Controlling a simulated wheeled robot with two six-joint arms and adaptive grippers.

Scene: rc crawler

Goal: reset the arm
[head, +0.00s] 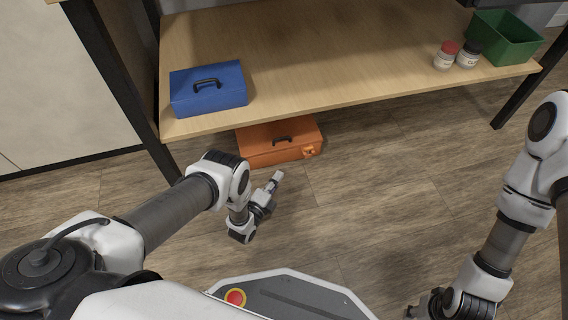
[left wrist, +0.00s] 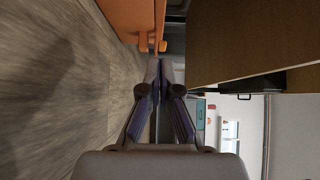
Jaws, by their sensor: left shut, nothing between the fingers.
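My left gripper (head: 274,184) hangs low over the floor, in front of the orange toolbox, with its fingers pointing toward it. The fingers are closed together and hold nothing; they also show in the left wrist view (left wrist: 159,68). My right gripper (head: 412,312) is at the bottom edge of the head view, partly cut off, and its fingers are not clear.
An orange toolbox (head: 262,150) sits on the floor under the shelf edge (head: 350,108). A blue toolbox (head: 207,100), two small jars (head: 447,54) and a green bin (head: 505,36) stand on the shelf. Dark table legs (head: 118,80) flank it. The wooden floor (head: 370,180) between my arms is clear.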

